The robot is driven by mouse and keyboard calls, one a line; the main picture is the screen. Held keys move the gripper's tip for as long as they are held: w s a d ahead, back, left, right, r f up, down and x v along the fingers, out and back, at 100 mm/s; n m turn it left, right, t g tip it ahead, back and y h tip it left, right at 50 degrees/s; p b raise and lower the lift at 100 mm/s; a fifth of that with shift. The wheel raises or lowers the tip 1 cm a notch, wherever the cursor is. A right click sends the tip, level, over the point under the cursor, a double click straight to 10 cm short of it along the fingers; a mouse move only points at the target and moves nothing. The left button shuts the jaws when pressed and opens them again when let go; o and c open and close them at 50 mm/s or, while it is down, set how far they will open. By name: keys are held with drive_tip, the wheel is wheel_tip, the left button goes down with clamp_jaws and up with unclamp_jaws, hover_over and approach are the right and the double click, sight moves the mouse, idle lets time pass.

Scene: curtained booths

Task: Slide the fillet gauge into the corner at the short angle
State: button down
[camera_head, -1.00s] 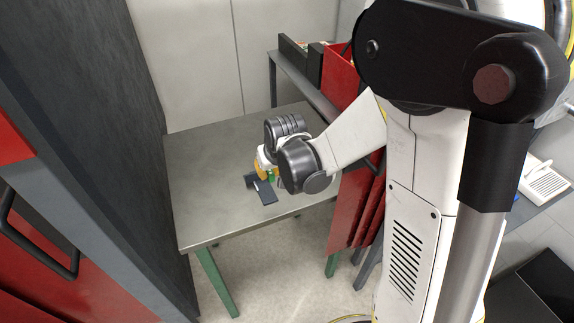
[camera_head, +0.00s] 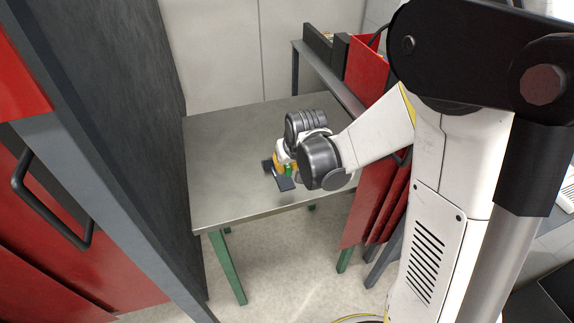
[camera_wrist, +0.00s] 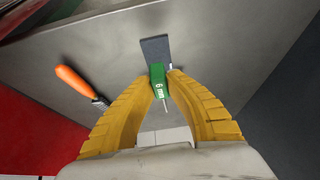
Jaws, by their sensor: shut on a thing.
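The fillet gauge (camera_wrist: 157,83) is a green block marked "6 mm" with a thin pale metal strip. My gripper (camera_wrist: 159,85) is shut on it, one yellow finger on each side. In the head view the gauge shows as a small green patch (camera_head: 288,170) beside the gripper. A dark grey angle (camera_wrist: 155,49) lies on the table just beyond the gauge in the wrist view; it also shows in the head view (camera_head: 285,184), with an upright part at its left end. I cannot tell whether the gauge touches it. The corner itself is partly hidden.
An orange-handled tool (camera_wrist: 76,82) lies on the table left of the gripper in the wrist view. The grey table (camera_head: 225,180) is bare on its left side. A dark partition stands left; a shelf (camera_head: 330,80) and red panels (camera_head: 375,205) stand right.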

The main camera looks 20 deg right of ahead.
sight(286, 183)
drive_tip(key=shift+f+b, duration=2.55)
drive_tip(key=shift+f, duration=0.6)
drive_tip(key=shift+f, duration=0.2)
drive_tip(key=shift+w+r+b, duration=0.1)
drive_tip(key=shift+w+b, duration=0.25)
drive_tip(key=shift+w, duration=0.45)
drive_tip(key=c, duration=1.4)
unclamp_jaws()
